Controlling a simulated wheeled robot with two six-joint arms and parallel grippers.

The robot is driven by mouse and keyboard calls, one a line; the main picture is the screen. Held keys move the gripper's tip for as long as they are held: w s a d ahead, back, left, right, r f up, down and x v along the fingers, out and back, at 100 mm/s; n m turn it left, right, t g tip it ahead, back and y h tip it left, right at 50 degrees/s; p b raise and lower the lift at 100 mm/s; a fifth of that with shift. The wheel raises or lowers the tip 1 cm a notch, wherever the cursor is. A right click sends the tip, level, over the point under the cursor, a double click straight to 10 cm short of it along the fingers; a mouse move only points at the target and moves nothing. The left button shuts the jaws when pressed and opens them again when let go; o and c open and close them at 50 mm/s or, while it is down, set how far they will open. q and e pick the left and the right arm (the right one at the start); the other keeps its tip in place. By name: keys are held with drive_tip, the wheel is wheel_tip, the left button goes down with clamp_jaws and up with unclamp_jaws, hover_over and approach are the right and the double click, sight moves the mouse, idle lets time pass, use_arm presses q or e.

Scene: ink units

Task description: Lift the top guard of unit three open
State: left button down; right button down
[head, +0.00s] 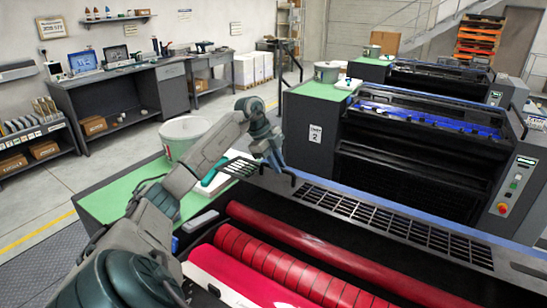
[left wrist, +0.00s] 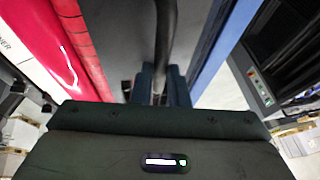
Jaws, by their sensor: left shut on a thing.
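The nearest press unit fills the lower right of the head view, with red rollers (head: 270,262) showing; I see no number on it. Its top guard is a long dark slotted panel (head: 395,222) behind the rollers, lying low along the unit. My left gripper (head: 279,172) is at the guard's left end. In the left wrist view, its two blue fingers (left wrist: 161,88) are shut around a dark bar (left wrist: 166,35), which looks like the guard's handle. The fingers partly hide the grip point. My right gripper is out of view.
Unit 2 (head: 316,133) stands behind, with a green-topped side (head: 310,97). A white bucket (head: 184,137) sits on the near green top (head: 120,190), beside my left arm. A control panel (head: 513,186) is at the right. Open floor (head: 70,180) lies left.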

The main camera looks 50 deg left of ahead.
use_arm(q)
drive_tip(key=shift+w+a+r+p, duration=0.1)
drive_tip(key=shift+w+r+p, duration=0.2)
drive_tip(key=shift+w, duration=0.2)
drive_tip(key=shift+f, duration=0.1)
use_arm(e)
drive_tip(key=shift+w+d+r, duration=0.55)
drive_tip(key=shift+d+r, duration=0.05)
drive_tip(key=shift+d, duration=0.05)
